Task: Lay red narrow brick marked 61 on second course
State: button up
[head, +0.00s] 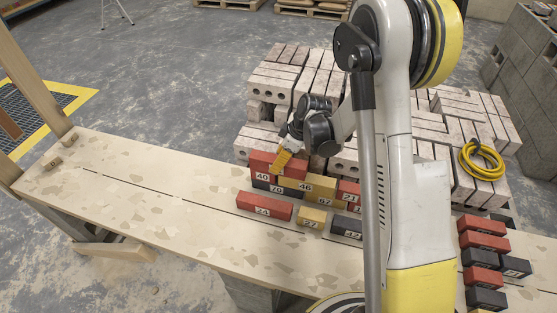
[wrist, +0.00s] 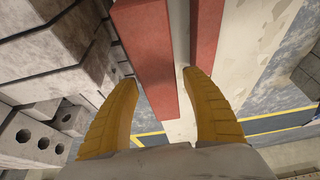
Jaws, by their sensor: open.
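My gripper (head: 285,155) is open, low over the left end of the brick group on the bench. In the wrist view its two yellow fingers (wrist: 160,80) stand apart around the near end of a long red brick (wrist: 150,60). The brick's number is not visible there. A second red brick (wrist: 206,50) lies to its right, across a narrow gap. I cannot read 61 on any brick. In the head view a red brick marked 40 (head: 260,170) is just under the gripper, with a black one marked 76 (head: 268,186) below it.
A red brick marked 24 (head: 263,207), a yellow one marked 27 (head: 312,218) and a black one marked 42 (head: 346,227) lie in front. Red and black bricks (head: 484,241) stand at the right. Grey blocks (head: 275,75) are behind. The bench's left (head: 130,180) is mostly clear.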

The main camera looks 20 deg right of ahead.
jog(key=s+r+m+t+h+p, duration=0.15)
jog(key=s+r, duration=0.25)
jog(key=r, duration=0.4)
jog(key=s+d+r+m+p, duration=0.1)
jog(key=s+r+m, duration=0.15)
jog(key=r, duration=0.55)
jog(key=s+r+m+p, duration=0.1)
jog(key=s+r, duration=0.3)
jog(key=r, duration=0.3)
jog(key=s+a+r+m+t+h, duration=0.1)
jog(key=s+r+m, duration=0.4)
jog(key=s, duration=0.8)
jog(key=shift+s+m+t+h, duration=0.25)
jog(key=shift+m+t+h, duration=0.35)
jog(key=shift+t, duration=0.55)
